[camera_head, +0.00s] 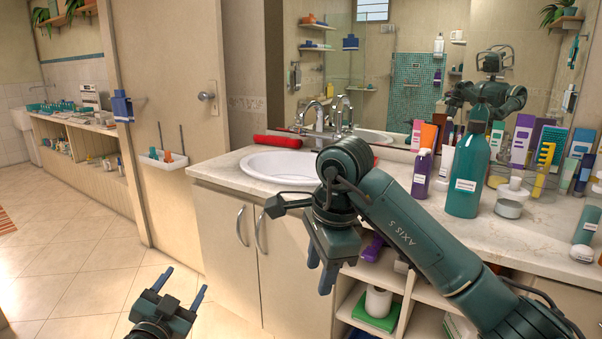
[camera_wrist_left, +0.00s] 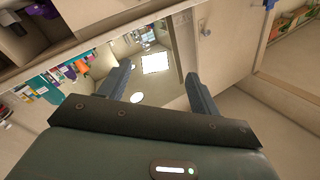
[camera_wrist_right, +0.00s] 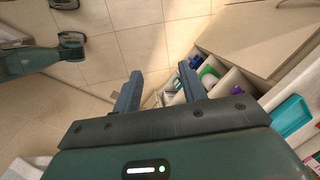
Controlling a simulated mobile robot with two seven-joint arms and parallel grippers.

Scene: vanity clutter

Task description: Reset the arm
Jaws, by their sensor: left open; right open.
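My right arm reaches in from the right in the head view, in front of the vanity. My right gripper (camera_head: 320,268) points down in front of the cabinet, with its blue fingers apart and nothing between them. In the right wrist view its fingers (camera_wrist_right: 158,88) are spread, with the floor and open shelves beyond. My left gripper (camera_head: 180,290) is low at the bottom left of the head view, over the tiled floor, open and empty. In the left wrist view its fingers (camera_wrist_left: 158,85) are apart with nothing between them.
The counter (camera_head: 400,208) holds a sink (camera_head: 285,165), a large green bottle (camera_head: 466,170), a purple bottle (camera_head: 421,175) and clutter at right. Open shelves below hold a white roll (camera_head: 378,302) and a purple item (camera_head: 373,246). The floor (camera_head: 75,250) at left is clear.

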